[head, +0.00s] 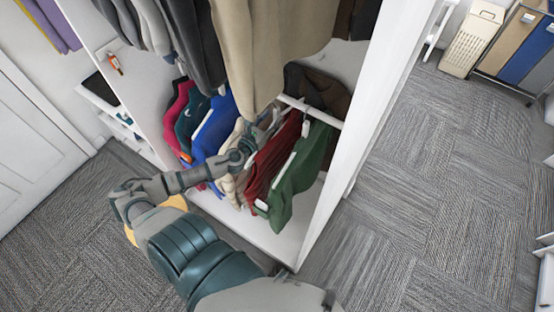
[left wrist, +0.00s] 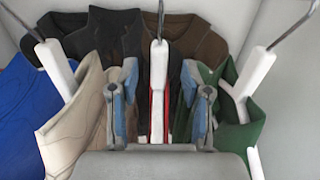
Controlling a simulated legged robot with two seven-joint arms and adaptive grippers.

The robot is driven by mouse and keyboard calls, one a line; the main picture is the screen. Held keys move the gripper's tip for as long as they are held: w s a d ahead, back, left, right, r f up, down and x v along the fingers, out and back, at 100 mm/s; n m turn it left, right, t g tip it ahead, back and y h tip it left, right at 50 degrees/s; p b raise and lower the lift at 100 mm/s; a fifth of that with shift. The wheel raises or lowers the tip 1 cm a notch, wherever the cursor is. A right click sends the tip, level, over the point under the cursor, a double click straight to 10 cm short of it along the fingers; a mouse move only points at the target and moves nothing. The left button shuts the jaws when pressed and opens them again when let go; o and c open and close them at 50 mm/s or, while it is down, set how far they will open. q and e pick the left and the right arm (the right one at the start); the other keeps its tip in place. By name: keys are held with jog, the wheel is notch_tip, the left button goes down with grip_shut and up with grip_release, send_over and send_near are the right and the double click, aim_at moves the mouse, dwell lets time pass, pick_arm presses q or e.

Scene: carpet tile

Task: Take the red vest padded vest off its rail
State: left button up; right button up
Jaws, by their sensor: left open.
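The red padded vest (head: 273,160) hangs in the lower part of the white wardrobe, between a beige garment and a green vest (head: 303,170). In the left wrist view, its white hanger (left wrist: 157,90) stands upright with a hook on top, and thin red edges show beside it. My left gripper (head: 270,122) reaches in at the top of the vest. It is open, with one finger on each side of the hanger (left wrist: 159,100) and a visible gap to both. The lower vest is hidden by my gripper in the wrist view. My right gripper is not in view.
A blue garment (head: 213,128) and a beige one (left wrist: 75,125) hang to the left. Dark and brown garments (left wrist: 190,40) hang behind. Long beige clothing (head: 275,45) hangs above. The wardrobe's white side panel (head: 345,150) stands at the right. The carpet (head: 430,190) beyond is free.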

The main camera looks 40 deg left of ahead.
aim_at(274, 115)
pick_arm(q)
jog(key=w, duration=0.2)
jog(key=w+a, duration=0.1)
jog(key=shift+w+f, duration=0.3)
jog(key=shift+w+d, duration=0.1)
jog(key=shift+w, duration=0.3)
jog(key=shift+d+r, duration=0.15)
jog(key=shift+d, duration=0.1)
jog(key=shift+c, duration=1.4)
jog(key=shift+a, duration=0.1)
grip_shut()
jog(key=shift+a, duration=0.1)
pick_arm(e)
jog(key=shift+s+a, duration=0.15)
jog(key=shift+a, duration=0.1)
